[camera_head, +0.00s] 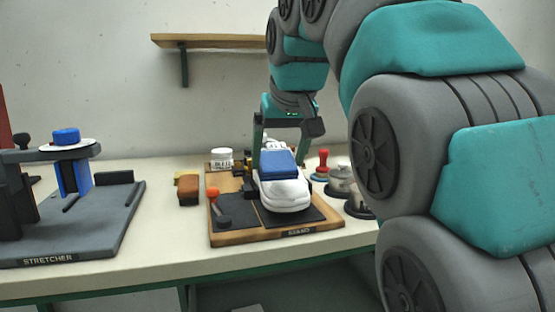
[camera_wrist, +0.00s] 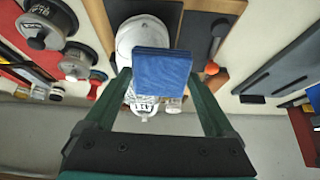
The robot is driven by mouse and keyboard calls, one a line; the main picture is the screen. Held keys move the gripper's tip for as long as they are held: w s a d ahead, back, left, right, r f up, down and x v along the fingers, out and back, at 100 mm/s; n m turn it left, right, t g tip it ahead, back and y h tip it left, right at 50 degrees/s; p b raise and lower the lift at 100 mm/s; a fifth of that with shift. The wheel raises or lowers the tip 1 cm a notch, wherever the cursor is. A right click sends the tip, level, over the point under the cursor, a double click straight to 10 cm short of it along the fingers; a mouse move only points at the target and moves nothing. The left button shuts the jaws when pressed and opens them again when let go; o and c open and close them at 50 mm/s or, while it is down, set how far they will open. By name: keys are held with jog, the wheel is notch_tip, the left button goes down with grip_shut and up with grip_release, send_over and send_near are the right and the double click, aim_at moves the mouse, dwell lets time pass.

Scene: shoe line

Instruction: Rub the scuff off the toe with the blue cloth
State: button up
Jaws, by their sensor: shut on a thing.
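A white shoe (camera_head: 287,194) lies on a dark pad of the wooden board, its toe toward the front edge. The blue cloth (camera_head: 277,163), a folded square pad, is over the top of the shoe behind the toe. My gripper (camera_head: 279,158) is shut on the cloth, one finger at each side. In the wrist view the cloth (camera_wrist: 163,68) sits between my gripper's green fingers (camera_wrist: 160,78), with part of the shoe (camera_wrist: 139,32) beside and beyond it. I cannot tell whether the cloth touches the shoe. I cannot make out a scuff on the toe.
The wooden board (camera_head: 270,237) also holds an orange-knobbed tool (camera_head: 214,194) and a white jar (camera_head: 221,157). A brown brush-like block (camera_head: 188,191) lies to its left. Round tins (camera_head: 341,181) and a red-handled stamp (camera_head: 322,163) stand right. The stretcher (camera_head: 75,225) is far left.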

jog(key=shift+v, duration=1.05)
jog(key=shift+w+r, duration=0.1)
jog(key=shift+r, duration=0.15)
jog(key=shift+s+r, duration=0.2)
jog(key=shift+r, duration=0.5)
jog(key=shift+s+d+r, duration=0.15)
jog(key=shift+s+r, duration=0.15)
jog(key=shift+r, duration=0.3)
